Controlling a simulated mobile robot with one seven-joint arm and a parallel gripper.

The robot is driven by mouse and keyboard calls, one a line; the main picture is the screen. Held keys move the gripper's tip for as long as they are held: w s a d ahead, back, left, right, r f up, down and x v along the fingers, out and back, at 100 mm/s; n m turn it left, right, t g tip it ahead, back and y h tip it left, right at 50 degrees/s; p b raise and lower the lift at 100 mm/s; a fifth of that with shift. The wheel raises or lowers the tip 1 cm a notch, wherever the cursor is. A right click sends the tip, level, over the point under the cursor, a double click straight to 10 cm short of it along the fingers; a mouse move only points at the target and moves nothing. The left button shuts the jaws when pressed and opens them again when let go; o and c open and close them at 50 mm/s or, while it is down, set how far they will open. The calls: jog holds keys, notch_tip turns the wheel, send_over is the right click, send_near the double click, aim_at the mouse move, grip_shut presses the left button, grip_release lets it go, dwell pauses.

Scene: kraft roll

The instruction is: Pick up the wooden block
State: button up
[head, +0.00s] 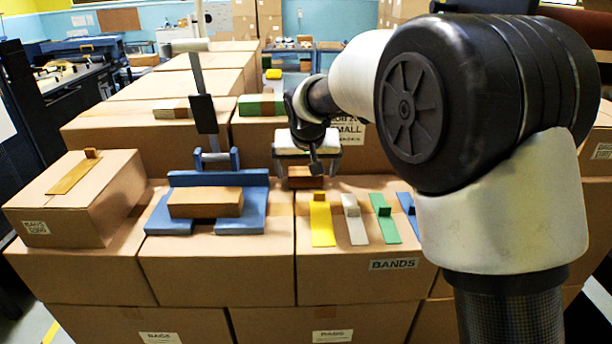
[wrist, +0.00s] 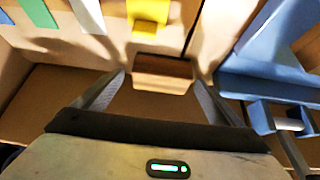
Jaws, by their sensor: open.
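The wooden block (head: 305,181) is a small reddish-brown block behind the yellow strip on the cardboard boxes. It also shows in the wrist view (wrist: 163,77), with a darker top face and a lighter side. My gripper (head: 307,168) is open, with one finger to each side of the block. In the wrist view my gripper (wrist: 160,82) has its fingertips close to the block's two ends, with a narrow gap at each end. I cannot tell how far the tips reach down beside it.
A blue fixture (head: 180,181) holding a brown block (head: 205,203) stands to the left. Yellow (head: 321,222), white (head: 355,222) and green (head: 385,222) strips with raised tabs lie in front. Taller cardboard boxes (head: 110,130) stand behind.

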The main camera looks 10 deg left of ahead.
jog(key=shift+x, duration=0.9)
jog(key=shift+a, duration=0.1)
jog(key=shift+c, duration=0.5)
jog(key=c, duration=1.1)
jog(key=shift+r, duration=0.1)
